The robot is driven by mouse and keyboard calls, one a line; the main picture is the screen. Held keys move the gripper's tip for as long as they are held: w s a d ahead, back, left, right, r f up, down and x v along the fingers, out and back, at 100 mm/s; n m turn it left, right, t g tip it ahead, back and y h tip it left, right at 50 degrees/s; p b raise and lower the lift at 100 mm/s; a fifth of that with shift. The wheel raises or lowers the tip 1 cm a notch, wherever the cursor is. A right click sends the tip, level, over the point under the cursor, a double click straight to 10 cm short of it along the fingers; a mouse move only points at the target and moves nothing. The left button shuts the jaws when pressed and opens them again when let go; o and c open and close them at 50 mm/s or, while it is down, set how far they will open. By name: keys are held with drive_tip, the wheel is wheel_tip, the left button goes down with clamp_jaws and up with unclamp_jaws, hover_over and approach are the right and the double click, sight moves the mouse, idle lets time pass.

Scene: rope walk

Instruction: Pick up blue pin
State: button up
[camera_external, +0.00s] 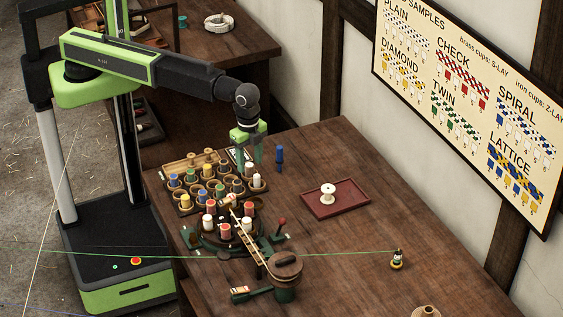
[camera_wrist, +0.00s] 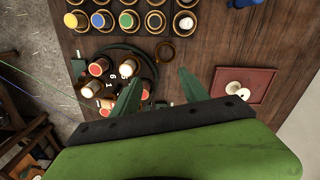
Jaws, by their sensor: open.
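The blue pin (camera_external: 279,158) stands upright on the brown table, just right of my gripper in the external view. In the wrist view only part of the blue pin (camera_wrist: 242,3) shows, cut off by the top edge, right of centre. My gripper (camera_external: 249,155) hangs pointing down near the right end of the bobbin rack, with the pin apart from it. In the wrist view its green fingers (camera_wrist: 157,90) are spread apart, with nothing held between them.
A rack of colored bobbins (camera_external: 184,206) stands left of the pin. A round machine with bobbins and a capped cylinder (camera_external: 285,268) is in front. A dark red tray (camera_external: 352,204) with a white spool is to the right. Bare table lies between pin and tray.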

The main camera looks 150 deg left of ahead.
drive_tip(key=s+a+r+n, duration=0.2)
drive_tip(key=s+a, duration=0.3)
drive_tip(key=a, duration=0.4)
drive_tip(key=n+p, duration=0.1)
approach(279, 147)
wheel_tip(279, 147, down, 11)
drive_tip(key=b, duration=1.2)
drive_tip(key=shift+r, duration=0.25)
wheel_tip(279, 147, down, 6)
drive_tip(key=b, duration=0.5)
drive_tip(key=shift+a+r, duration=0.1)
drive_tip(key=shift+r, duration=0.35)
drive_tip(key=shift+c, duration=0.2)
clamp_jaws()
